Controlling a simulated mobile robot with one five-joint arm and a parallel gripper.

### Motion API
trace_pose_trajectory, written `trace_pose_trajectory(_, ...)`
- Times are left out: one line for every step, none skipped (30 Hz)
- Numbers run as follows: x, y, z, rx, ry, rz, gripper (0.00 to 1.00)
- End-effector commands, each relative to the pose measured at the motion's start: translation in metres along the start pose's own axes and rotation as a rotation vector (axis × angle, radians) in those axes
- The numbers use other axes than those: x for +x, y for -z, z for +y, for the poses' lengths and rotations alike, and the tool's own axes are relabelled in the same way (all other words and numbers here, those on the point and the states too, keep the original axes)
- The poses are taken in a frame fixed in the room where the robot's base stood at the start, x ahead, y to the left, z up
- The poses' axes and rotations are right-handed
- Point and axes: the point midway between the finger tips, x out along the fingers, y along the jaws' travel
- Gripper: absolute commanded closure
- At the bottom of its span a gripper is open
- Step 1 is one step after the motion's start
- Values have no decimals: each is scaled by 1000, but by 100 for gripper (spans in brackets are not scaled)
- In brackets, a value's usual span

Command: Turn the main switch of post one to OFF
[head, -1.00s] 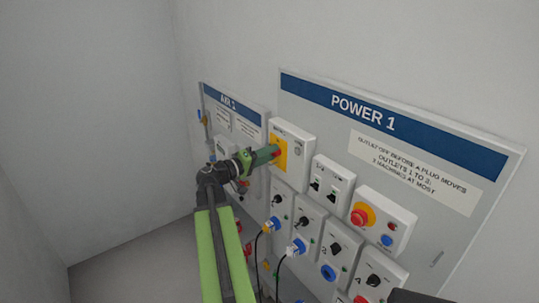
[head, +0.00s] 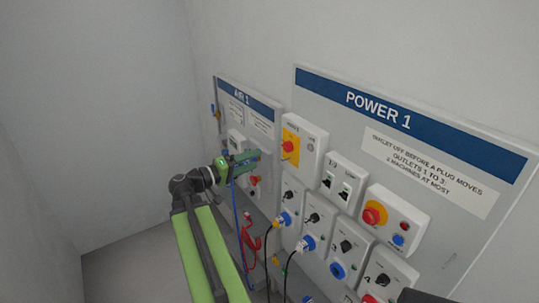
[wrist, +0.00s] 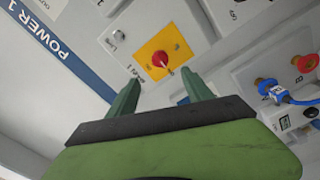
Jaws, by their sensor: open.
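The main switch (head: 288,147) is a red knob on a yellow plate, on a white box at the upper left of the POWER 1 panel (head: 430,133). In the wrist view the red knob (wrist: 160,58) shows a small pale mark on its lower right side. I cannot read its position label. My gripper (head: 256,158) is to the left of the switch in the head view, apart from it. In the wrist view the open, empty fingers (wrist: 160,83) point toward the yellow plate, one on each side below the knob.
Below the switch are several outlets with black knobs (head: 313,218) and blue plugs (head: 284,219) with hanging black cables. A red emergency button (head: 374,212) sits to the right. The AIR 1 panel (head: 262,117) with hoses is behind my gripper.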

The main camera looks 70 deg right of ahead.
Motion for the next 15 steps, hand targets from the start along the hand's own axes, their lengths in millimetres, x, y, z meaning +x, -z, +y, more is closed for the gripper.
trace_pose_trajectory(-13, 0, 0, 0, 1, 3, 41)
trace_pose_trajectory(-19, 0, 0, 0, 2, 3, 41)
trace_pose_trajectory(-26, 0, 0, 0, 1, 3, 41)
trace_pose_trajectory(-31, 0, 0, 0, 1, 2, 41)
trace_pose_trajectory(-35, 0, 0, 0, 1, 2, 41)
trace_pose_trajectory(-39, 0, 0, 0, 1, 2, 41)
trace_pose_trajectory(-42, 0, 0, 0, 0, 1, 41)
trace_pose_trajectory(-44, 0, 0, 0, 0, 0, 41)
trace_pose_trajectory(-46, 0, 0, 0, 0, 0, 41)
trace_pose_trajectory(-47, 0, 0, 0, 0, 0, 41)
trace_pose_trajectory(-47, 0, 0, 0, 0, 0, 41)
trace_pose_trajectory(-48, 0, 0, 0, 0, 0, 41)
trace_pose_trajectory(-48, 0, 0, 0, 0, 0, 41)
trace_pose_trajectory(-47, 0, 0, 0, 0, 0, 41)
trace_pose_trajectory(-47, 0, 0, 0, 0, 0, 41)
